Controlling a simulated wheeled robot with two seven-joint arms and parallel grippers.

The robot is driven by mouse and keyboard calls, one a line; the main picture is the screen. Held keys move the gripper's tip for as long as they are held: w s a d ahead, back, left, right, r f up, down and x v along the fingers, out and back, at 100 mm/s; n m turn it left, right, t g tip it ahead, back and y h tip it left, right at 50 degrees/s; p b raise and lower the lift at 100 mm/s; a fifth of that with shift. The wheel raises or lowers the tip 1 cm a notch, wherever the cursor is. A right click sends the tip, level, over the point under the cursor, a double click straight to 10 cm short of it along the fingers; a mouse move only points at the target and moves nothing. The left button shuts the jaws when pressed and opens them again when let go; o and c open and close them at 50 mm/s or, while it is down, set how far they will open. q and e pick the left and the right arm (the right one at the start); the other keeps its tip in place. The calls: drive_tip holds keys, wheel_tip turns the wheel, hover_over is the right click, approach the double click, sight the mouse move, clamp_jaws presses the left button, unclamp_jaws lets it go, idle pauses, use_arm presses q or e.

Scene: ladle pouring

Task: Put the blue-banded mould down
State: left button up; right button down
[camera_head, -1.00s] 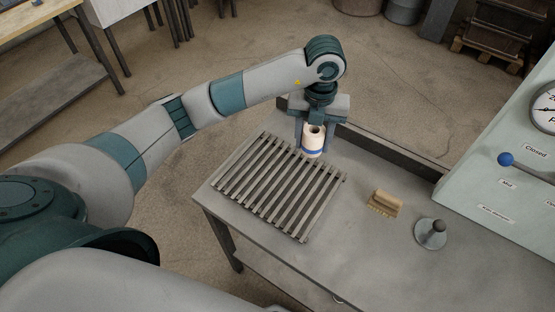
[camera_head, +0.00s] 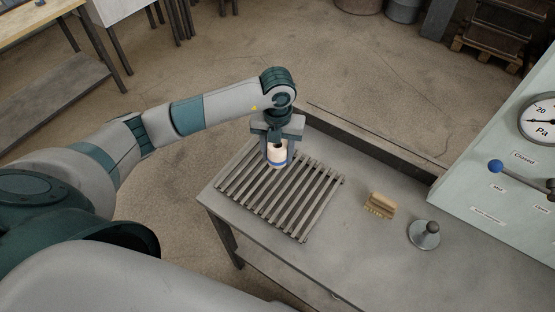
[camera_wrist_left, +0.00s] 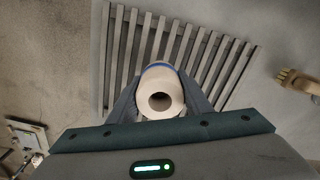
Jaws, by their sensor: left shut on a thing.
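The blue-banded mould (camera_head: 277,154) is a cream cylinder with a dark round opening on top and a blue band near its bottom. My left gripper (camera_head: 278,157) is shut on it, one finger on each side, and holds it upright at the far part of the slatted rack (camera_head: 281,203). In the left wrist view the mould (camera_wrist_left: 160,92) sits between the fingers, with the slats of the rack (camera_wrist_left: 225,65) behind it. I cannot tell whether its base touches the slats. My right gripper is not in view.
The rack lies on a grey metal table (camera_head: 335,258) with a raised back edge. A wooden brush (camera_head: 380,205) and a grey knobbed tool (camera_head: 425,234) stand to the right. A pale panel with a gauge (camera_head: 541,119) and a blue-knobbed lever (camera_head: 496,167) rises at far right.

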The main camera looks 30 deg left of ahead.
sight(277, 161)
use_arm(q)
wheel_tip(277, 161, down, 3)
drive_tip(key=shift+r+p, duration=0.15)
drive_tip(key=shift+p, duration=0.65)
drive_tip(key=shift+f, duration=0.55)
drive_tip(key=shift+f, duration=0.15)
drive_tip(key=o, duration=1.2)
drive_tip(key=shift+o, duration=0.2)
drive_tip(key=shift+r, duration=0.2)
